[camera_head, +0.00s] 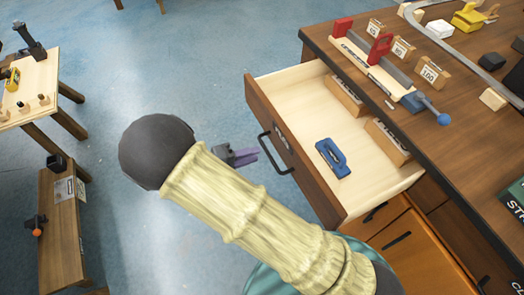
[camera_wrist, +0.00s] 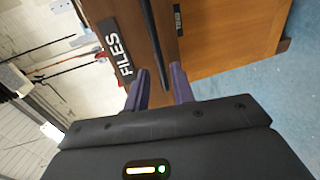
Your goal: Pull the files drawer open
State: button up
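The files drawer (camera_head: 345,195) stands pulled out from the workbench in the head view, showing its pale inside. Its front carries a FILES label (camera_wrist: 119,49) in the wrist view. The drawer's black bar handle (camera_head: 268,152) also shows in the wrist view (camera_wrist: 155,40). My gripper (camera_head: 256,156) is just left of the handle in the head view, partly hidden behind my arm. In the wrist view its two purple fingers (camera_wrist: 162,78) are apart, with the handle bar appearing between their tips and gaps beside it. I cannot tell whether they touch it.
A blue object (camera_head: 332,158) and wooden boxes (camera_head: 388,140) lie in the drawer. The workbench top (camera_head: 455,130) holds tools and numbered blocks. Closed drawers (camera_head: 410,255) are below. Small tables (camera_head: 62,225) stand at the left. Blue floor (camera_head: 190,60) is clear between them and the bench.

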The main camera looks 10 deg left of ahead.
jog(key=v, duration=1.2)
jog(key=shift+f, duration=0.1)
